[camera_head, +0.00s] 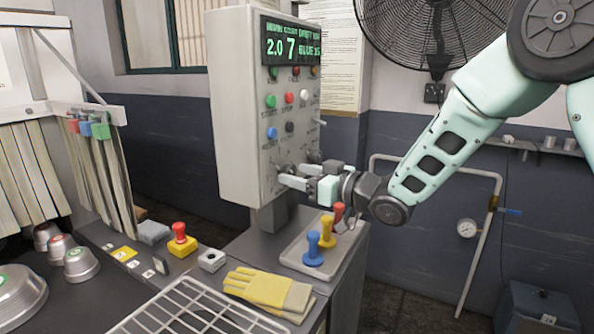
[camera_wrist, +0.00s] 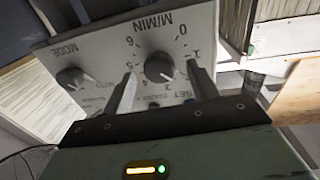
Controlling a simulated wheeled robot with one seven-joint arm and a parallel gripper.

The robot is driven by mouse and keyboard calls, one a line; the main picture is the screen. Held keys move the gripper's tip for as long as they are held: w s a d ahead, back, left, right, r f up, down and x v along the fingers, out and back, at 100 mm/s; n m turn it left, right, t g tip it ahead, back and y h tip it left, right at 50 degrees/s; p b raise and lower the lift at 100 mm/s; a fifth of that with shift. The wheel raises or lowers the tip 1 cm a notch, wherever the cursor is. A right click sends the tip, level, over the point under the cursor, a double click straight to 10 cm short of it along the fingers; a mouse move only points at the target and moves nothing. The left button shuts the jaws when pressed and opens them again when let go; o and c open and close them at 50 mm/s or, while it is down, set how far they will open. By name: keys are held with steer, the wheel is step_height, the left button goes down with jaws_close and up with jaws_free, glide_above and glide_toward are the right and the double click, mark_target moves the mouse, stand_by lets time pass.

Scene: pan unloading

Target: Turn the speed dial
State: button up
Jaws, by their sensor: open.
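The speed dial (camera_wrist: 158,66) is a dark round knob on a light panel, marked M/MIN with numbers around it. In the wrist view it lies between the two fingers of my gripper (camera_wrist: 161,72), which are open with a gap on each side of the knob. Its exact pointer setting is hard to read. In the head view my gripper (camera_head: 294,175) is at the lower front of the grey control box (camera_head: 235,110), and its fingers partly hide the knobs there. The box's display (camera_head: 290,42) shows green text, including 2.0 and 7.
A second knob, marked MODE (camera_wrist: 70,78), sits left of the dial in the wrist view. Coloured buttons (camera_head: 271,101) fill the box front above my gripper. Below stand blue, yellow and red handled stamps (camera_head: 313,250), yellow gloves (camera_head: 262,290) and a red-topped button (camera_head: 180,238).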

steer(key=shift+w+a, duration=0.35)
steer(key=shift+a, duration=0.1)
steer(key=c, duration=1)
steer(key=shift+m+p, duration=0.3)
steer(key=shift+m, duration=0.1)
steer(key=m+p, duration=0.1)
steer(key=m, duration=0.1)
steer(key=m+p, duration=0.2)
steer(key=shift+w+d+r, duration=0.1)
steer(key=shift+r, duration=0.1)
steer(key=shift+f+m+g+p, duration=0.1)
steer(key=shift+m+g+p, duration=0.3)
steer(key=shift+m+p, duration=1.4)
